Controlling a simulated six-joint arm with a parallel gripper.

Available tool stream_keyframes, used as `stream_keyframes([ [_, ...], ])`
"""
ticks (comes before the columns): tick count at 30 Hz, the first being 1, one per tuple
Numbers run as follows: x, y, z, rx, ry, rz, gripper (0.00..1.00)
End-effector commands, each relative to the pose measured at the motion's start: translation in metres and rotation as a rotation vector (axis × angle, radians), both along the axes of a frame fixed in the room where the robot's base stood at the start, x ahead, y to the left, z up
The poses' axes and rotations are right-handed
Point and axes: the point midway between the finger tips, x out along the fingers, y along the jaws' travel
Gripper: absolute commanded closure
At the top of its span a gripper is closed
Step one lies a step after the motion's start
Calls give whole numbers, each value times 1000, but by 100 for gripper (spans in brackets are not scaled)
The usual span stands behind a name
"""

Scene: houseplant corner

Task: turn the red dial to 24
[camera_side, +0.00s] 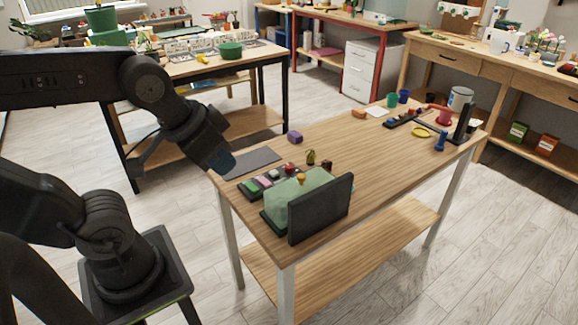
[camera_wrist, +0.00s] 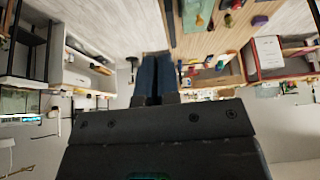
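A small red knob (camera_side: 289,167), which looks like the red dial, is on the dark panel with coloured blocks near the left end of the wooden table (camera_side: 360,150). Its pointer and any numbers are too small to read. My gripper (camera_side: 222,165) hangs off the table's left end, left of the red knob and apart from it. In the wrist view, my gripper's two dark blue fingers (camera_wrist: 157,75) lie side by side with hardly a gap and hold nothing visible.
A green block-like form (camera_side: 300,195) with a dark upright panel (camera_side: 321,208) stands in front of the knob. A grey mat (camera_side: 251,163) lies near my gripper. A purple block (camera_side: 295,137) and an olive piece (camera_side: 311,157) are behind. The table's middle is clear.

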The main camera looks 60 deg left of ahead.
Motion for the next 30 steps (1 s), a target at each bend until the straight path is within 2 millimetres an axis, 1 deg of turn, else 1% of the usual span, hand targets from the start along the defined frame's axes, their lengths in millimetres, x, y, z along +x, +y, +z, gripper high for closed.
stream_keyframes([
  [1, 1, 0, 1, 0, 1, 2, 92],
  [4, 11, 3, 5, -5, 16, 24, 83],
  [5, 16, 5, 8, -7, 23, 34, 80],
  [7, 33, 10, 14, -14, 48, 68, 73],
  [8, 43, 14, 16, -17, 61, 87, 70],
  [11, 79, 28, 24, -33, 106, 157, 61],
  [12, 94, 35, 25, -40, 124, 189, 57],
  [14, 117, 46, 25, -50, 151, 231, 56],
  [15, 132, 54, 24, -56, 168, 260, 56],
  [17, 154, 67, 20, -67, 196, 303, 56],
  [18, 168, 76, 16, -74, 213, 333, 56],
  [20, 190, 91, 8, -85, 239, 375, 56],
  [21, 203, 101, 1, -93, 257, 406, 56],
  [23, 223, 118, -11, -103, 282, 449, 56],
  [24, 235, 129, -20, -111, 300, 479, 56],
  [26, 253, 147, -36, -123, 326, 523, 56],
  [27, 263, 159, -48, -131, 343, 552, 56],
  [29, 277, 178, -66, -143, 368, 595, 56],
  [30, 285, 190, -79, -151, 385, 623, 56],
])
